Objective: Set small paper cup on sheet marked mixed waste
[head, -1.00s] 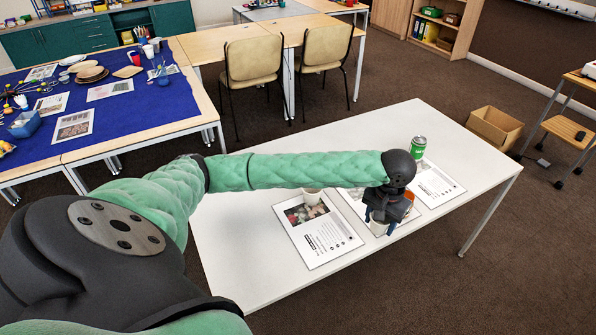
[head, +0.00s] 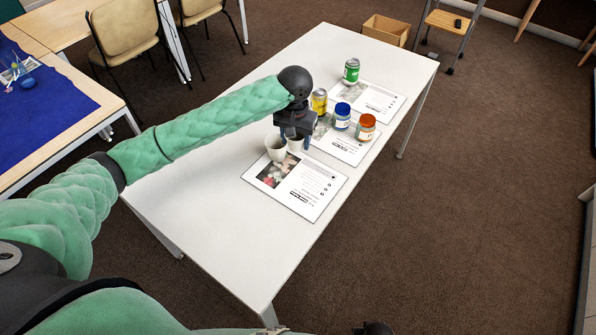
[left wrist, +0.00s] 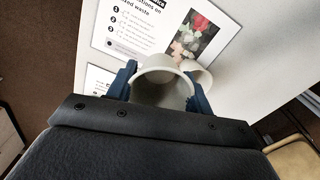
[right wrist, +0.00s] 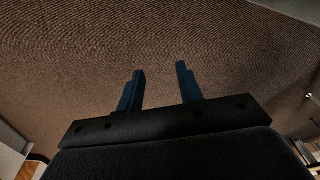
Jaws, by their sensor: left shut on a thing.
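My left gripper (head: 295,139) is shut on a small white paper cup (left wrist: 160,92), with its fingers on either side. In the head view the held cup (head: 295,146) is upright, at the back right edge of the sheet marked mixed waste (head: 305,188). I cannot tell whether it touches the sheet or hangs just above it. A second white cup (head: 276,148) stands close on its left, by the sheet's photo; the left wrist view shows it partly hidden behind the held cup. My right gripper (right wrist: 160,70) is open and empty above the carpet.
A green can (head: 351,71) stands by the far sheet (head: 373,99). The white table (head: 205,195) is clear at the left.

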